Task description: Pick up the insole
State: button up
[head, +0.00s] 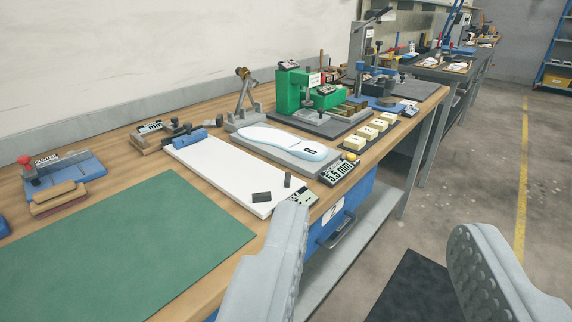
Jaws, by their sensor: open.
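A white insole with a pale blue edge and a dark mark (285,143) lies on a grey block (318,165) on the wooden workbench. My gripper (375,245) is open and empty in the foreground. Its left finger shows in front of the bench's front edge and its right finger over the floor. The insole is beyond the fingers, up and to the left in the picture, apart from them.
A white board (215,172) and a green mat (130,245) lie left of the insole. A metal stand (245,112) and a green machine (290,92) stand behind it. A size display (338,171) sits near the front edge. The aisle floor (465,150) at right is clear.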

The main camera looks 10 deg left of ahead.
aim_at(313, 151)
jog(key=u, duration=3)
jog(key=z, duration=2.7)
jog(key=i+l, duration=0.1)
jog(key=i, duration=0.45)
jog(key=l+z, duration=0.05)
